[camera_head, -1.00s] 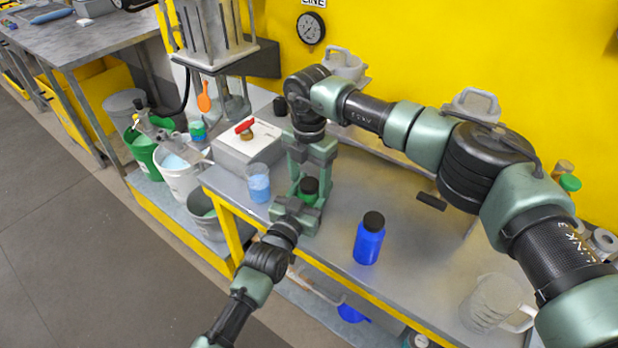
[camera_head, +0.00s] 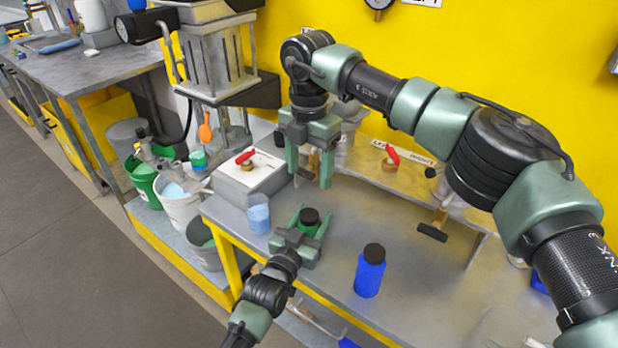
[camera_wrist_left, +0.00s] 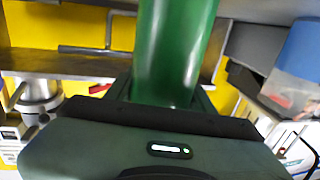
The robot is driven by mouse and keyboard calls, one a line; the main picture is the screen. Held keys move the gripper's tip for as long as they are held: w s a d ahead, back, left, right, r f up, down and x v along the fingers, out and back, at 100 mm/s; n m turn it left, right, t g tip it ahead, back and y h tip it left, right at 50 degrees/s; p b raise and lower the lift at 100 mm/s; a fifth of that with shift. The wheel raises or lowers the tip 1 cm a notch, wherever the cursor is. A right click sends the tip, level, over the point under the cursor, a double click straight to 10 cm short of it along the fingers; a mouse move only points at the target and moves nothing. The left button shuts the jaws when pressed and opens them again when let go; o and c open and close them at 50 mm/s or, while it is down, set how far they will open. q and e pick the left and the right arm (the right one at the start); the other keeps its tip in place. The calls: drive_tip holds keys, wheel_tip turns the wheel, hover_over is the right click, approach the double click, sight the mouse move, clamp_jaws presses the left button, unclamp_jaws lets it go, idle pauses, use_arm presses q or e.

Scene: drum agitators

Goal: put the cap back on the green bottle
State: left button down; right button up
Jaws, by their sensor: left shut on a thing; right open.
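The green bottle (camera_head: 307,229) stands upright on the grey bench, with a black cap (camera_head: 309,215) on its top. Whether the cap is screwed tight I cannot tell. My left gripper (camera_head: 314,221) is shut on the bottle's body from the near side. The bottle's green side also fills the middle of the left wrist view (camera_wrist_left: 175,50); its cap is out of that picture. My right gripper (camera_head: 308,176) is open and empty, pointing down behind and above the bottle, apart from the cap.
A blue bottle (camera_head: 370,272) with a black cap stands to the right on the bench. A beaker of blue liquid (camera_head: 258,216) and a grey box with a red-handled valve (camera_head: 247,179) are to the left. Bare bench lies between the two bottles.

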sight(309, 234)
use_arm(q)
drive_tip(key=shift+c, duration=2.3)
unclamp_jaws()
drive_tip(key=shift+s+a, duration=0.1)
drive_tip(key=v, duration=0.7)
drive_tip(key=shift+s, duration=0.2)
drive_tip(key=shift+a, duration=0.1)
